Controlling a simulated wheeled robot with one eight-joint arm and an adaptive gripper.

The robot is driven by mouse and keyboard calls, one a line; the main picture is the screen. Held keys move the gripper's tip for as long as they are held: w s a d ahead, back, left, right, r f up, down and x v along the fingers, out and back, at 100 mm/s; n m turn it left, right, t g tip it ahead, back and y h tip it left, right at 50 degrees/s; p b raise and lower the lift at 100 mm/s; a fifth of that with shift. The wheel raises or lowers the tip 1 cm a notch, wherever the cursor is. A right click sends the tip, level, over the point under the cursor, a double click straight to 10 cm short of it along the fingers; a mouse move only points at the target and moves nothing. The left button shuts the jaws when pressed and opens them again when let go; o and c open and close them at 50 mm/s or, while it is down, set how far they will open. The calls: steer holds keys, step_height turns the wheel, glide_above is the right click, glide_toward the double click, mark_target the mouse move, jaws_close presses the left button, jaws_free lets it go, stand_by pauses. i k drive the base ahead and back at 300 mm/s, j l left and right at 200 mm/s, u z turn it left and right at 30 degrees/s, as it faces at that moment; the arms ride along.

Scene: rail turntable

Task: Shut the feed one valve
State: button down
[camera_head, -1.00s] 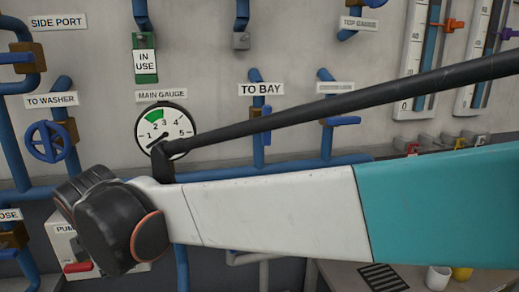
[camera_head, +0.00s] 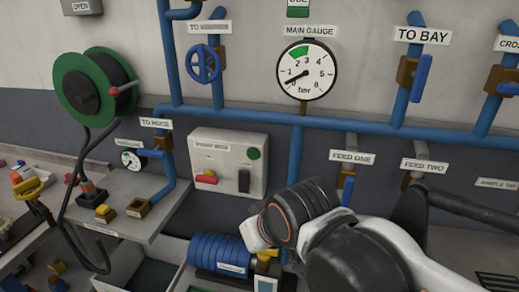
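The feed one valve (camera_head: 347,190) is under the "FEED ONE" label (camera_head: 352,158), right of the middle in the head view. It has a small brass body and a blue lever that hangs roughly straight down, about in line with its pipe. The lever's lower end is close to my arm in the picture, and what lies below it is hidden. My arm's white and black links fill the lower right. My gripper is not in view, so its state does not show.
The feed two valve (camera_head: 411,181) is to the right, partly hidden by my arm. A main gauge (camera_head: 305,71) hangs above, needle near 1. A green hose reel (camera_head: 84,92), a switch box (camera_head: 228,161) and a blue coil (camera_head: 218,253) are to the left. A cluttered bench stands lower left.

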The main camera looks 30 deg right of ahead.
mark_target(349, 184)
steer(key=z, duration=1.3)
steer(key=k+j, duration=0.15)
steer(key=j, duration=0.25)
steer(key=k+j+z, duration=0.15)
steer(key=j, duration=0.3)
steer(key=k+j, duration=0.25)
steer(key=j, duration=0.15)
steer(key=k+l+u, duration=0.1)
steer(key=k+l, duration=0.15)
steer(key=i+j+z, duration=0.15)
steer(key=i+j, duration=0.15)
